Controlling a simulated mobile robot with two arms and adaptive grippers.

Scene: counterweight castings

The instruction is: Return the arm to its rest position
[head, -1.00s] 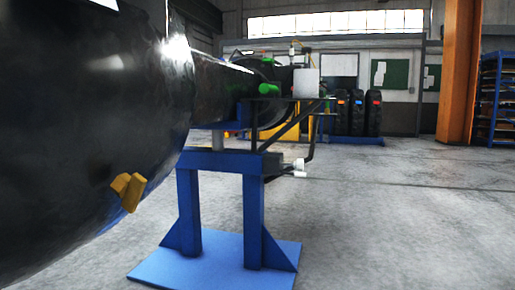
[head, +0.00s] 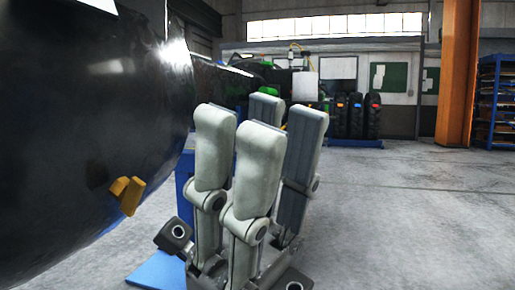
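My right gripper (head: 262,112) stands upright in the lower middle of the head view, with its pale grey fingers pointing up. The fingers are spread apart, with a gap between them, and I see nothing held there. It is in front of the blue stand and to the right of the large black casting (head: 80,130); I cannot tell how close it is to either in depth. My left gripper is not in view.
The black casting fills the left side, with a small yellow piece (head: 127,193) on it. The blue stand's base (head: 160,270) is mostly hidden by my gripper. Open grey floor (head: 420,220) lies right. An orange column (head: 458,75) and blue shelf (head: 497,95) stand beyond.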

